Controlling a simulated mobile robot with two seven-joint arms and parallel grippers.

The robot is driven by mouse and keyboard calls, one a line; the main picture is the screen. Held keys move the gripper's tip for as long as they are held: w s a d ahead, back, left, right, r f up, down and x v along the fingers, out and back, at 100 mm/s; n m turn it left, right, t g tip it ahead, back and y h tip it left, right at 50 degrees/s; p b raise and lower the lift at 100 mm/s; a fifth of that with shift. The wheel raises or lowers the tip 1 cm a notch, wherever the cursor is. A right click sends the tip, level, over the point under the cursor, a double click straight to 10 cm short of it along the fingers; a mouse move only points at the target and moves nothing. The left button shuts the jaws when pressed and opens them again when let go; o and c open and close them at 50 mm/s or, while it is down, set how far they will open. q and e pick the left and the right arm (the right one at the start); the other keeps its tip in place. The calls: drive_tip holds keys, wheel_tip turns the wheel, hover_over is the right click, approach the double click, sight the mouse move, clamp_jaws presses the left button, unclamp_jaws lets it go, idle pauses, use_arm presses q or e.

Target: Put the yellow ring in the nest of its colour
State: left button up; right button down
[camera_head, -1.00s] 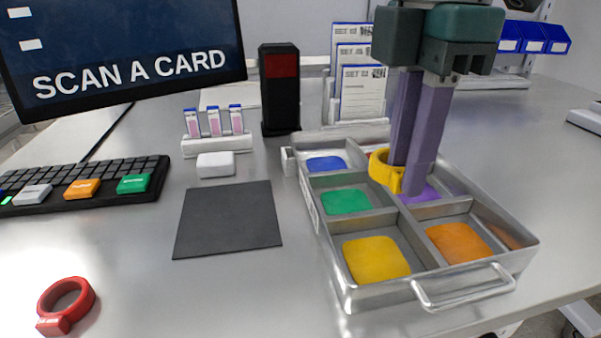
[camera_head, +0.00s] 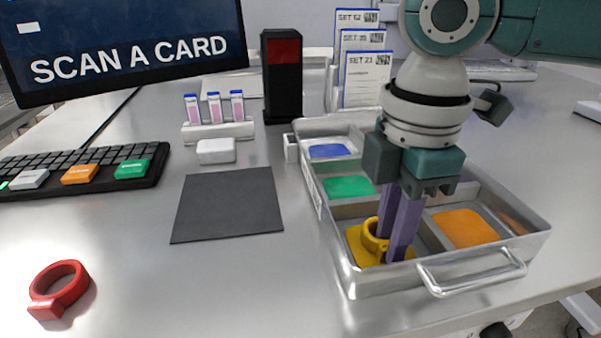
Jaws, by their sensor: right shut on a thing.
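The yellow ring (camera_head: 371,236) is upright in the front left compartment of the metal tray (camera_head: 349,285), over the yellow nest (camera_head: 360,252). My right gripper (camera_head: 392,252) points down into this compartment and is shut on the ring's right side. The ring appears low, at or just above the yellow pad; I cannot tell if it touches. The gripper's fingers hide part of the ring and the pad. My left gripper is not in view.
Blue (camera_head: 327,151), green (camera_head: 349,187) and orange (camera_head: 465,228) nests fill other compartments, split by thin metal walls. A handle (camera_head: 475,276) juts from the tray's front. A red ring (camera_head: 59,289) lies at the front left. A dark mat (camera_head: 228,205) lies left of the tray.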

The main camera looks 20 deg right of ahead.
drive_tip(key=shift+f, duration=0.15)
drive_tip(key=c, duration=0.8)
unclamp_jaws()
drive_tip(key=shift+o, duration=0.2)
wheel_tip(320, 180, up, 12)
drive_tip(key=p, duration=0.2)
drive_tip(key=s+a+f+y, duration=0.1)
drive_tip(key=a+f, duration=0.1)
drive_tip(key=a, duration=0.1)
drive_tip(key=s+a+f+m+t, duration=0.1)
drive_tip(key=a+f, duration=0.2)
drive_tip(key=s+a+f+y, duration=0.1)
drive_tip(key=a+f, duration=0.1)
drive_tip(key=a, duration=0.1)
drive_tip(key=shift+s+a+f+m+t+y, duration=0.2)
drive_tip(key=shift+s+a+m+t+y, duration=0.1)
drive_tip(key=shift+s+a, duration=0.1)
drive_tip(key=s+d+f+m+t+h, duration=0.2)
drive_tip(key=s+d+f+m, duration=0.3)
drive_tip(key=s+m, duration=0.5)
drive_tip(key=shift+s+d+f+m, duration=0.25)
drive_tip(key=shift+d+f+m, duration=0.15)
drive_tip(key=shift+d+m, duration=0.6)
